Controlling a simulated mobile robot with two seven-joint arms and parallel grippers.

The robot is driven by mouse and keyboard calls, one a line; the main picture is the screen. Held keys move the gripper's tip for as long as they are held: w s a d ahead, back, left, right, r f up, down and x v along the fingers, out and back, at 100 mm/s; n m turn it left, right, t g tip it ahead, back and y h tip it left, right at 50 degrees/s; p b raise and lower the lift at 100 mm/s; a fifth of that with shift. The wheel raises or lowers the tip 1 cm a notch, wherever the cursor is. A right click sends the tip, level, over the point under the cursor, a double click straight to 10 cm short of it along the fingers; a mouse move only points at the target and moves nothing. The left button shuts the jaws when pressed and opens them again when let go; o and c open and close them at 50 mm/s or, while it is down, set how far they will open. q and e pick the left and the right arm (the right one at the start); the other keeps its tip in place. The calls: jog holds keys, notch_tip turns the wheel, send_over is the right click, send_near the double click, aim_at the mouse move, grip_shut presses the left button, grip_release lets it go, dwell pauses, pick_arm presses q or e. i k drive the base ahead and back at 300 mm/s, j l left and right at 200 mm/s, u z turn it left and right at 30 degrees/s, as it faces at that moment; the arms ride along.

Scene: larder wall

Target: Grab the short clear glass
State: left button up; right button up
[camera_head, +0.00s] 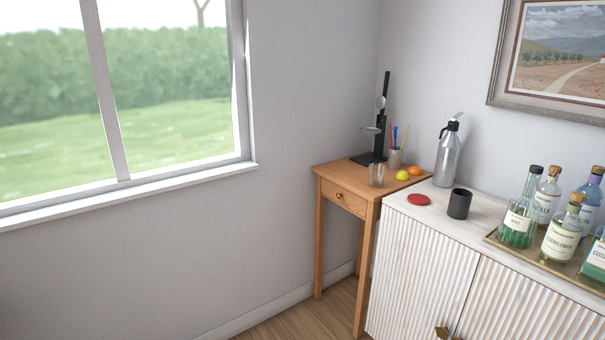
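A short clear glass (376,175) stands upright on the small wooden side table (335,177), near its front edge. It looks empty, and the table's front and a lemon are close by it. Neither of my grippers shows in the head view, so their state cannot be seen.
On the side table are a black stand (381,130), a pen cup (395,157), a lemon (402,175) and an orange (414,171). The white cabinet (425,240) adjoins at right, bearing a red disc (419,199), a dark cup (459,204), a metal bottle (446,160) and a bottle tray (540,262).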

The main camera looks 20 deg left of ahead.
aim_at(377, 171)
jog(key=u, duration=0.2)
jog(key=i+j+z, duration=0.15)
jog(key=i+j, duration=0.7)
jog(key=j, duration=0.15)
